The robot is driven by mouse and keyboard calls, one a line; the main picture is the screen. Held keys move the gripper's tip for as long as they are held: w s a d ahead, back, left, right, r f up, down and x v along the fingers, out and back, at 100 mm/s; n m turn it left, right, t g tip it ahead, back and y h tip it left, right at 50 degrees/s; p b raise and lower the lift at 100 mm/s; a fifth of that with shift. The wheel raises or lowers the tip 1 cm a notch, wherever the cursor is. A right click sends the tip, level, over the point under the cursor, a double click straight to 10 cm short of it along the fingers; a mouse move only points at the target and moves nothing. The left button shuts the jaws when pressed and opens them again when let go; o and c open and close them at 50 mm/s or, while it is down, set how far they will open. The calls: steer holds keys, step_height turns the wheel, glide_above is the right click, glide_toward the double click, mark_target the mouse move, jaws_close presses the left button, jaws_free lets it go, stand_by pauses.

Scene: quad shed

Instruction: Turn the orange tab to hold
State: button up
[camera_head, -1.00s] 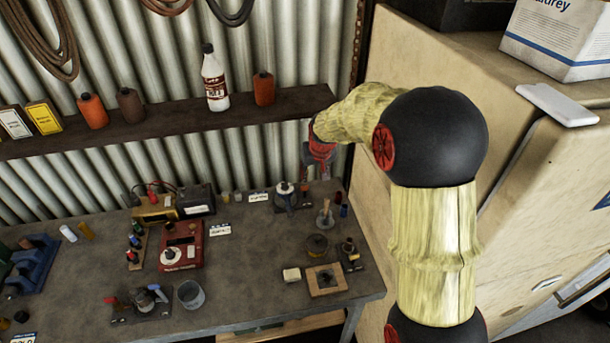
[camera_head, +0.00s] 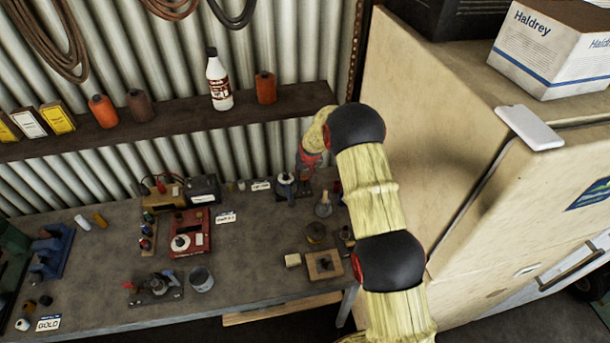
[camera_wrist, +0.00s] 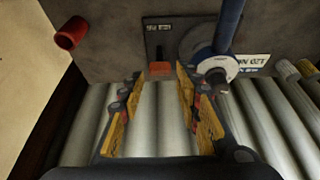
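The orange tab (camera_wrist: 160,68) is a small block at the lower edge of a dark plate (camera_wrist: 157,42) with two small labels, in the wrist view. Beside it on the right are a round grey disc and a silver part with a blue handle (camera_wrist: 229,25). In the head view this device (camera_head: 286,182) stands at the back right of the bench; the tab is not clear there. My gripper (camera_wrist: 160,75) is open, its two yellow-padded fingers either side of the tab in the picture. Contact cannot be told. In the head view my gripper (camera_head: 306,170) is beside the device.
A red cylinder (camera_wrist: 71,33) stands left of the plate in the wrist view. Corrugated wall and a shelf (camera_head: 150,122) with bottles lie behind. A tall cabinet (camera_head: 425,140) bounds the bench on the right. A red meter box (camera_head: 190,235) and other fixtures crowd the bench (camera_head: 245,265).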

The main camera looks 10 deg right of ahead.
mark_target(305, 176)
steer(key=shift+x, duration=1.8)
steer(key=c, duration=0.3)
jaws_close()
